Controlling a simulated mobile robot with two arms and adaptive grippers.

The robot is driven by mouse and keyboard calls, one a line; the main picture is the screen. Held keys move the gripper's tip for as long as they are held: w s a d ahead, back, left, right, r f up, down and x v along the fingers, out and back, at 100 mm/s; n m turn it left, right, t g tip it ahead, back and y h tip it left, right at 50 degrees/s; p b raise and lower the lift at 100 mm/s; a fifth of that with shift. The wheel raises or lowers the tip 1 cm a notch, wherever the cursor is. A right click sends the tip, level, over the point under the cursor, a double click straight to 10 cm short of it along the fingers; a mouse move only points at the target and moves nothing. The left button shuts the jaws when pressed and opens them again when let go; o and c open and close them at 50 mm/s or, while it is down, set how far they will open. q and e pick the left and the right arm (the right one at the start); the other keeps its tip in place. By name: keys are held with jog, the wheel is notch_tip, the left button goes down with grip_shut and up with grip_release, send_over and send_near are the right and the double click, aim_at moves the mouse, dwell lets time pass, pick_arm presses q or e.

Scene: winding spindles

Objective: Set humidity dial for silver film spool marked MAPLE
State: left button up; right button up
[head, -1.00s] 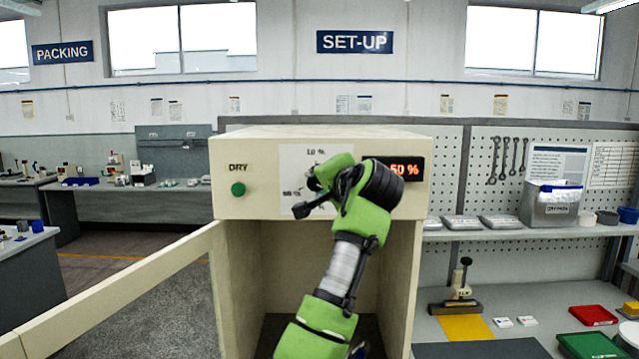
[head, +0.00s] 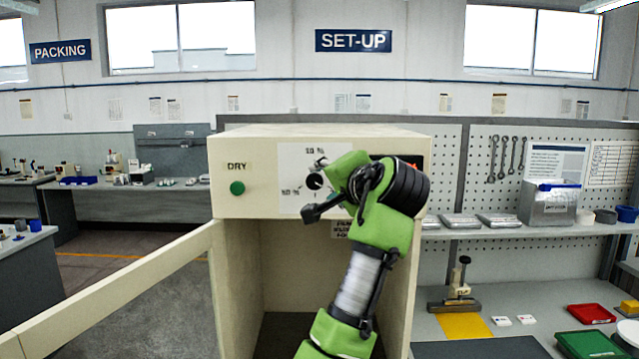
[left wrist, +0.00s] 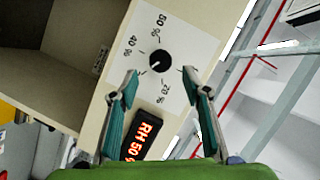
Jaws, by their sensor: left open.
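The humidity dial is a black round knob (head: 314,181) on a white panel (head: 290,200) with percent marks, on the front of a cream cabinet (head: 260,206). In the left wrist view the knob (left wrist: 160,61) lies beyond and between the fingertips, with a small white mark on its lower-left side. My left gripper (head: 322,189) is open and empty in front of the panel; its two teal fingers (left wrist: 162,82) stand apart. A lit red display (left wrist: 141,137) reads RH 50; the gripper hides most of it in the head view. No silver spool shows. My right gripper is out of view.
A green button (head: 237,188) marked DRY is left of the dial. The cabinet door (head: 110,290) stands open to the left. A small label (head: 340,229) sits below the dial. On the right are a shelf with flat cases and a bench with trays (head: 592,314).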

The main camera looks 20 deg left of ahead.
pick_arm(q)
jog(key=v, duration=0.6)
jog(key=shift+f, duration=0.15)
